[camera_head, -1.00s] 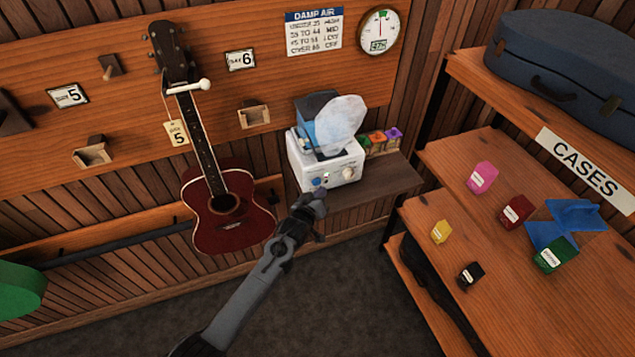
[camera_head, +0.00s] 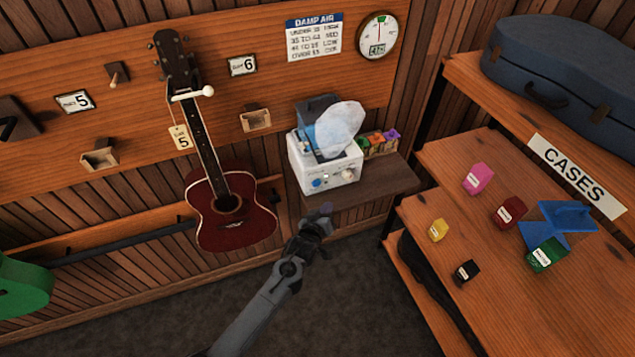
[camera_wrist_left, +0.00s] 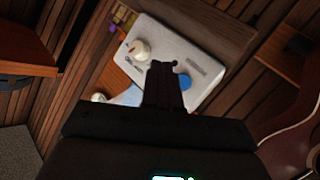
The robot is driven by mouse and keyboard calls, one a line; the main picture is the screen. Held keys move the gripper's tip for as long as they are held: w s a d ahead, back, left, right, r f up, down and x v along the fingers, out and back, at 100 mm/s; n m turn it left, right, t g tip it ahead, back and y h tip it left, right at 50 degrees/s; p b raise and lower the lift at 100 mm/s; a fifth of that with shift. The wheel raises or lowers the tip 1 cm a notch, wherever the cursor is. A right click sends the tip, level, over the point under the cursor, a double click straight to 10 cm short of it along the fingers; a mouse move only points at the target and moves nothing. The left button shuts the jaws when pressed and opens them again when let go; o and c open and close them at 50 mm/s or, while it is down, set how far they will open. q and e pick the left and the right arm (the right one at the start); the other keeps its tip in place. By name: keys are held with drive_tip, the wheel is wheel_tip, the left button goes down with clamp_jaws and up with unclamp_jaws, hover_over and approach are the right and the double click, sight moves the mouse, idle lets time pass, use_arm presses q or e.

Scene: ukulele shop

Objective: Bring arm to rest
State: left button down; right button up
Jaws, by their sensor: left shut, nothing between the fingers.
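My left gripper (camera_head: 318,218) is shut and empty in the head view. It is in the air in front of the small wooden shelf, below the white humidifier (camera_head: 325,172), and seems apart from it. In the left wrist view the shut fingers (camera_wrist_left: 165,75) overlap the humidifier's white front panel (camera_wrist_left: 190,50), with its cream knob (camera_wrist_left: 138,49) and blue button (camera_wrist_left: 213,106). My right gripper is not in view.
A dark red ukulele (camera_head: 228,210) hangs on the wall left of my arm. At right are wooden shelves with several small coloured boxes, a blue stand (camera_head: 566,216) and a blue case (camera_head: 565,75). Open floor (camera_head: 345,300) lies below my gripper.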

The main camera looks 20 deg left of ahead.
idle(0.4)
use_arm(q)
drive_tip(key=s+f+g, duration=0.2)
drive_tip(key=s+f, duration=0.5)
drive_tip(key=f, duration=0.2)
drive_tip(key=s+a+f+g, duration=0.1)
drive_tip(key=s+a+f, duration=0.1)
drive_tip(key=s, duration=1.1)
drive_tip(key=s+r+m+g+p, duration=0.2)
drive_tip(key=s+r+m+g, duration=0.6)
drive_tip(key=s+r, duration=1.15)
wheel_tip(320, 180, up, 14)
drive_tip(key=p, duration=1.5)
drive_tip(key=shift+s+a, duration=0.2)
drive_tip(key=shift+s, duration=0.25)
